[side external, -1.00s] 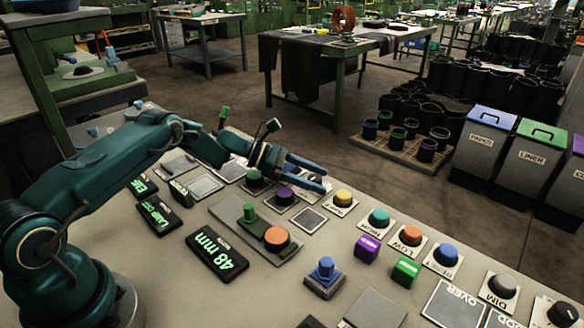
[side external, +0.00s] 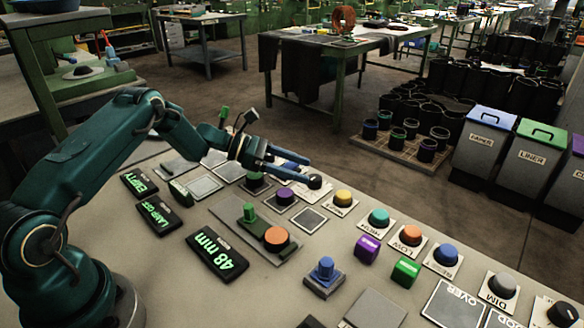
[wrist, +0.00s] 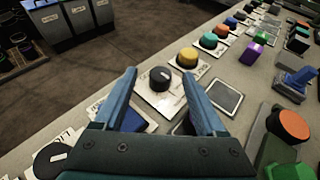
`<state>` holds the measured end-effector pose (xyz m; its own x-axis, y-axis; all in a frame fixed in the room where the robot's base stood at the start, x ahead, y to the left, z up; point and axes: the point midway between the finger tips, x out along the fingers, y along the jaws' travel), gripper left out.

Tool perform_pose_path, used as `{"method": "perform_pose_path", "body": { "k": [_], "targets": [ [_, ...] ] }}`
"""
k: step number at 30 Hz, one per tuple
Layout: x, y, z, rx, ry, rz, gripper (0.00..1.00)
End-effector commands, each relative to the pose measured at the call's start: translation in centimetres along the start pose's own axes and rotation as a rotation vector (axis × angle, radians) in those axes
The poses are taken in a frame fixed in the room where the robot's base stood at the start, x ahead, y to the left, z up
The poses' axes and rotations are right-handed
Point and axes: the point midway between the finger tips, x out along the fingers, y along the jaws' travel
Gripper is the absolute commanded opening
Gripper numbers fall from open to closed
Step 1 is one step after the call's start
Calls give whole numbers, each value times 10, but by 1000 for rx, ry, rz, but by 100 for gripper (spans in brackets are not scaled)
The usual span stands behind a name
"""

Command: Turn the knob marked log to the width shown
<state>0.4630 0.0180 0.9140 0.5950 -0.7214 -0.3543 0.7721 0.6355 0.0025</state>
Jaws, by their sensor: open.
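A black round knob (wrist: 160,77) on a pale plate is between the fingertips of my gripper (wrist: 160,73) in the wrist view, with gaps at its sides. Its label is too small to read, so I cannot confirm it is the log knob. The same knob (side external: 314,182) shows just beyond my gripper (side external: 302,170) in the side view. My gripper is open and empty. Another black knob (wrist: 57,160) is partly hidden by my gripper at lower left in the wrist view.
A yellow knob (wrist: 187,57) sits close beyond the black one. Teal, orange and blue knobs continue along the row. A purple block (side external: 367,248), a green block (side external: 405,271) and a blue control (side external: 325,277) stand on the bench. Two other displays read EMPTY and LAMP OFF.

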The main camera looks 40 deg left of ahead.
Motion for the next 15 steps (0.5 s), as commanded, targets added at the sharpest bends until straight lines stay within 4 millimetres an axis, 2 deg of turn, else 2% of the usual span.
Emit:
{"method": "perform_pose_path", "body": {
  "k": [5,15],
  "targets": [
    [4,-6,5,-46,-14,106,73],
    [1,-13,-7,-92,31,227,73]
  ]
}}
